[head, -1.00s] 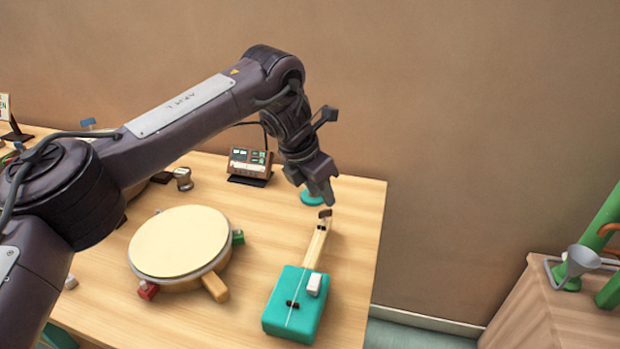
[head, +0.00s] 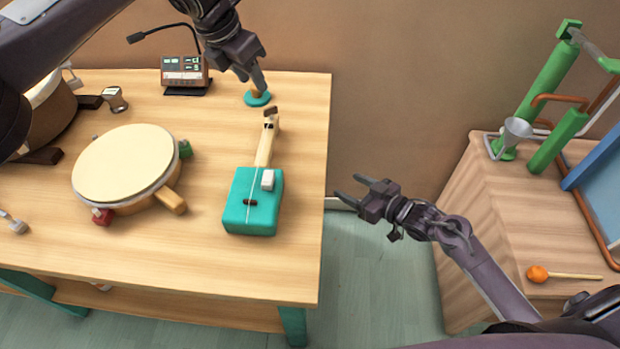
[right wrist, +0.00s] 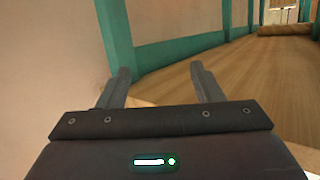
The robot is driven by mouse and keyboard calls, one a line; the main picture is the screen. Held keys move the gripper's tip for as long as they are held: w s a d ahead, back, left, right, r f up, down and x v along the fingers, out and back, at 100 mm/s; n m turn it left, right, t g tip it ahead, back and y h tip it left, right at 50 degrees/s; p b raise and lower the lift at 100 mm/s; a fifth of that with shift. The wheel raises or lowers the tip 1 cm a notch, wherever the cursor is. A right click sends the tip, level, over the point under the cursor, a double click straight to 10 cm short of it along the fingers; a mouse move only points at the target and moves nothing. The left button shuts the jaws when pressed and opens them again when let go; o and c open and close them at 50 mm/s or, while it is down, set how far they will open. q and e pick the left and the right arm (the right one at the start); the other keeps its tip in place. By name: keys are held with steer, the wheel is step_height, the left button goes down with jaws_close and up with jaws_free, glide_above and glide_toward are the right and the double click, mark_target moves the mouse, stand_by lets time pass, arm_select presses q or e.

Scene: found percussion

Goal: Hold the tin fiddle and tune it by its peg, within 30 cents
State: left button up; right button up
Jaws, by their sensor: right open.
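The tin fiddle lies on the wooden table near its right edge, with a teal body (head: 236,212), a white block on it and a pale neck (head: 264,150) pointing to the back. Its dark peg (head: 270,112) is at the far end of the neck. My left gripper (head: 262,88) hangs just behind the peg, over a round teal base; I cannot tell whether its fingers are apart. My right gripper (head: 346,190) is open and empty, off the table's right edge, to the right of the fiddle. Its two spread fingers show in the right wrist view (right wrist: 162,85) with nothing between them.
A round drum (head: 125,163) with coloured blocks stands left of the fiddle. A box with a small display (head: 184,72) is at the back. A wooden cabinet (head: 480,230) with green pipes and a funnel (head: 516,132) stands right. Floor is clear between table and cabinet.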

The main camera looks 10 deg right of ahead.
step_height(320, 180, up, 11)
steer(key=a+n+y, duration=0.2)
steer(key=n+y, duration=0.1)
steer(key=y, duration=0.1)
steer(key=n+g+y, duration=0.5)
steer(key=g, duration=0.2)
glide_toward(273, 180)
steer(key=x, duration=0.3)
steer(key=shift+w+a, duration=0.2)
steer(key=shift+w, duration=0.1)
steer(key=x, duration=0.7)
steer(key=shift+a+f, duration=0.1)
steer(key=shift+a, duration=0.2)
steer(key=c, duration=1.3)
